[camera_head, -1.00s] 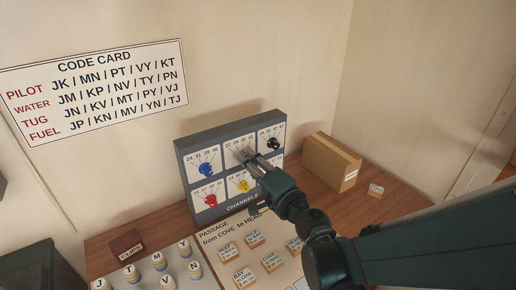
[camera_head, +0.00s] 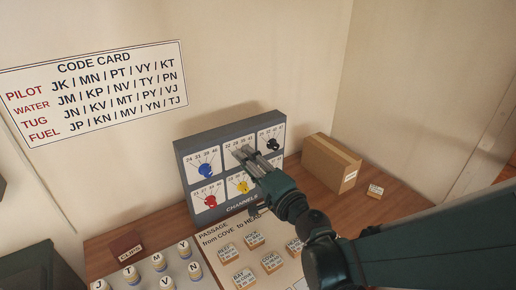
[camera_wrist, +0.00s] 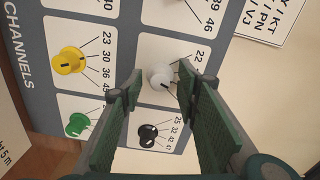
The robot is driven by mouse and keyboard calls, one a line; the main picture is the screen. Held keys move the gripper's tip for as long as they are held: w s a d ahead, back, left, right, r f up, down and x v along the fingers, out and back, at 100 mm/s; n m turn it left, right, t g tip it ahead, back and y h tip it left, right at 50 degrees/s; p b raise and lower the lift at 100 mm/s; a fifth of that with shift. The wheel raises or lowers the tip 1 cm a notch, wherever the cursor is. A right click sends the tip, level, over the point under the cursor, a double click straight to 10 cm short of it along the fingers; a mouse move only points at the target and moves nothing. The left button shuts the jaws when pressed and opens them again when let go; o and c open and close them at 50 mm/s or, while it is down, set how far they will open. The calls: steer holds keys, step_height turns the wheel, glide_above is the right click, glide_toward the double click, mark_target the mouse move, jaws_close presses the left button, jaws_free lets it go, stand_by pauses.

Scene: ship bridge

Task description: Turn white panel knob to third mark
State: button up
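The white knob (camera_wrist: 160,77) sits on its own white plate on the grey panel, seen in the wrist view. Its top number reads 22; the other numbers are behind a finger, and I cannot make out its pointer. My gripper (camera_wrist: 158,82) is open, with one fingertip on each side of the knob in the picture and visible gaps to it. I cannot tell how deep the tips reach. In the head view my gripper (camera_head: 246,154) is at the top middle plate of the panel (camera_head: 185,148) and hides the white knob.
Neighbouring knobs are close: blue (camera_head: 206,170), black (camera_head: 273,144), red (camera_head: 210,200), yellow (camera_wrist: 68,61) and green (camera_wrist: 77,124). A cardboard box (camera_head: 331,162) stands right of the panel. Lettered pegs (camera_head: 158,262) and small labelled blocks (camera_head: 254,240) are in front.

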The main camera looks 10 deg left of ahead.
steer(key=v, duration=1.2)
steer(key=shift+d, duration=0.1)
stand_by(0.7)
steer(key=s+d+f+n+g+h, duration=0.1)
steer(key=s+d+h, duration=0.3)
steer(key=d, duration=0.6)
steer(key=s+d+f+n+g+h, duration=0.2)
steer(key=s+d+n+g+h, duration=0.1)
steer(key=d, duration=0.7)
steer(key=s+d+f+n+g+h, duration=0.1)
steer(key=s+d+f+n+h, duration=0.1)
steer(key=d, duration=0.8)
steer(key=s+n+h, duration=0.1)
steer(key=s+h, duration=0.1)
steer(key=h, duration=0.1)
steer(key=shift+s+d+g+h, duration=0.35)
steer(key=shift+g+h, duration=0.05)
steer(key=shift+a+f, duration=0.1)
steer(key=shift+f, duration=0.05)
stand_by(1.5)
